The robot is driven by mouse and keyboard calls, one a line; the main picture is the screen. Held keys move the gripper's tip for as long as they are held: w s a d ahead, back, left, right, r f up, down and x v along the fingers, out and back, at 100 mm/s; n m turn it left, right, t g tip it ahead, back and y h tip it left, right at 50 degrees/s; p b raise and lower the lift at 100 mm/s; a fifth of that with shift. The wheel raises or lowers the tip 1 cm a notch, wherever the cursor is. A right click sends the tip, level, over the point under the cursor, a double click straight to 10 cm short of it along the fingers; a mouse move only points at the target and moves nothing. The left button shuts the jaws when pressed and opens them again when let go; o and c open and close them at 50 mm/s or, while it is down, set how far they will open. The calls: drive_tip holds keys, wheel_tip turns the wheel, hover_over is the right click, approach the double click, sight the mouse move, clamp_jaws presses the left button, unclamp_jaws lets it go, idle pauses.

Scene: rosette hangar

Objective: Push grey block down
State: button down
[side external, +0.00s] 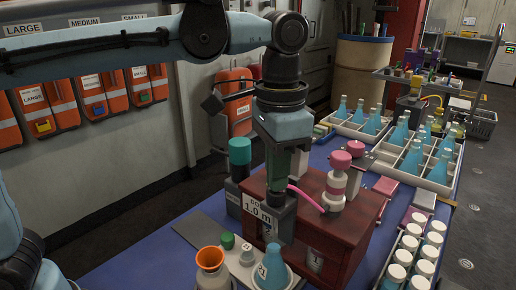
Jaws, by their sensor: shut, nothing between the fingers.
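My gripper (284,236) points down at the left front of a dark red box (340,238) on the blue table. Its fingers are together and hold nothing. Part of the piece is hidden behind my gripper. A pink-topped white bottle (336,185) and a pink curved tube (306,198) are at the box top.
A teal-capped bottle (239,158) stands left of the box. An orange-rimmed vessel (210,262) and a blue flask (270,270) stand in front. Trays of blue bottles (414,158) and white-capped bottles (415,255) are at the right. Bare blue table (150,250) shows at left.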

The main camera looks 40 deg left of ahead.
sight(276, 199)
drive_tip(key=shift+f, duration=2.65)
drive_tip(key=shift+r, duration=0.1)
drive_tip(key=shift+r, duration=3.45)
drive_tip(key=s+a+f+n+t, duration=0.2)
drive_tip(key=a+f, duration=0.4)
drive_tip(key=a, duration=0.3)
drive_tip(key=s+a+f+n+t, duration=0.3)
drive_tip(key=a+f+n+t, duration=0.1)
drive_tip(key=a, duration=0.6)
wheel_tip(276, 199, down, 2)
drive_tip(key=shift+f+t, duration=0.15)
drive_tip(key=shift+t, duration=0.45)
